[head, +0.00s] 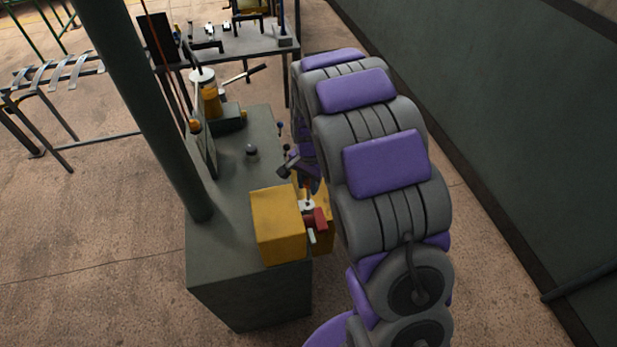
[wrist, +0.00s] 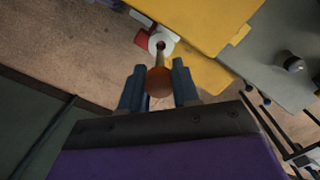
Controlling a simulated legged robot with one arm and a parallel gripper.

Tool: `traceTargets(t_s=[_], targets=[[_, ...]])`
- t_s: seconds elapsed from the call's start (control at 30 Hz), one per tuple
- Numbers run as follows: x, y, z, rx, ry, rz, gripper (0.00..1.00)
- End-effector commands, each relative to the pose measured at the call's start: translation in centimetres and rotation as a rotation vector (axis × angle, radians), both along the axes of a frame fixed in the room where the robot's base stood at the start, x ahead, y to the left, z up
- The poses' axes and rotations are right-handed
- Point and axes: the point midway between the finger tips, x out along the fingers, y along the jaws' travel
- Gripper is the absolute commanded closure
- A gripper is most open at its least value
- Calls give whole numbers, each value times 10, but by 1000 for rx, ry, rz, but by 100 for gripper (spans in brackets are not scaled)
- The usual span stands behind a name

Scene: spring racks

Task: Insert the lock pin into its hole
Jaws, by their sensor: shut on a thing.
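The lock pin (wrist: 159,83) has an orange-brown rounded head and a thin tan shaft. My gripper (wrist: 158,74) has its two blue fingers shut on either side of the pin's head. The shaft points away from me toward a white ring (wrist: 153,44) with a dark hole, beside a red part (wrist: 141,39) and a yellow block (wrist: 205,20). The tip lines up closely with the hole in the wrist view; I cannot tell whether it has entered. In the head view my gripper (head: 306,172) is above the white ring (head: 307,205), partly hidden by my arm.
The yellow block (head: 277,225) sits on the near end of a grey bench (head: 225,255). A dark green post (head: 150,110) rises on the bench's left. A tool table (head: 250,45) stands behind, and a wall (head: 490,130) runs along the right.

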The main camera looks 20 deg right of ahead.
Motion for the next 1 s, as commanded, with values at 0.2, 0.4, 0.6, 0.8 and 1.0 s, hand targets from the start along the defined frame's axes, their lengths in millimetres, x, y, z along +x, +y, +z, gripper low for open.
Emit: traceTargets(t_s=[0.2, 0.4, 0.6, 0.8, 1.0], targets=[[1, 0, -11, 1, -4, 0, 100], [1, 0, -11, 1, -4, 0, 100], [0, 0, -11, 0, -3, 0, 100], [0, 0, -11, 0, -3, -2, 100], [-1, 0, -11, 0, -3, -5, 100]])
